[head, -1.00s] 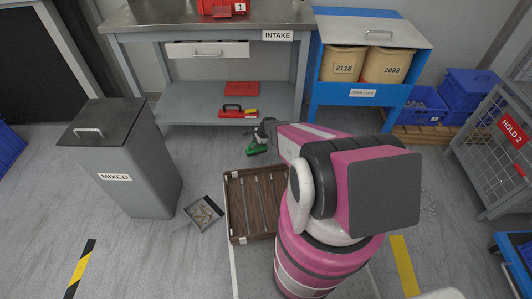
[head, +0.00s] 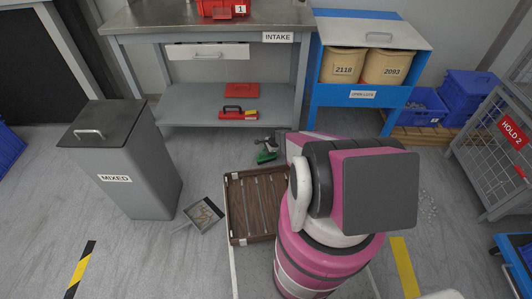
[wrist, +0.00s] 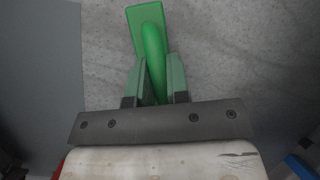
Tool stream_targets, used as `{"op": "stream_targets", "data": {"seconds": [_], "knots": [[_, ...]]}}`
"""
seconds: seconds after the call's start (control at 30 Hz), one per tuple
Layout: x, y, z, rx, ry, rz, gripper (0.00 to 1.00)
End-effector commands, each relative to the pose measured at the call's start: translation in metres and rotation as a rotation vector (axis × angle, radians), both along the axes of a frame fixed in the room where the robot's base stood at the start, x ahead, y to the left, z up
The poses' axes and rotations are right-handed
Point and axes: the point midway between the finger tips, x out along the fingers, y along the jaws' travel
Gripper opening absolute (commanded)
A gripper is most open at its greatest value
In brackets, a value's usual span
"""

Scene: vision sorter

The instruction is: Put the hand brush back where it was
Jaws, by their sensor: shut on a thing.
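The green hand brush (wrist: 150,38) is in my gripper (wrist: 158,80). In the wrist view the two fingers are closed on either side of its green handle, and the brush points away from the wrist above grey floor. In the head view the brush (head: 265,157) shows as a small green shape left of my arm, between the intake table and the brown slatted crate. My gripper (head: 268,146) is partly seen there. How high the brush is above the floor is hard to tell.
The intake table (head: 225,106) has a low shelf holding a red toolbox (head: 232,115). Open floor lies between.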

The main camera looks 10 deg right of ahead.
Motion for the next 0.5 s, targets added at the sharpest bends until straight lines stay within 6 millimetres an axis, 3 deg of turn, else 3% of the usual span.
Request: {"op": "stream_targets", "data": {"seconds": [0.2,0.23,0.3,0.5], "knots": [[0.0001,0.0001,-0.0027,0.0,0.0,0.0,0.0],[0.0,0.0001,-0.0031,0.0,0.0,0.0,0.19],[-0.0001,0.0001,-0.0025,0.0,0.0,0.0,0.42],[0.0,0.0001,-0.0024,0.0,0.0,0.0,0.42]]}}
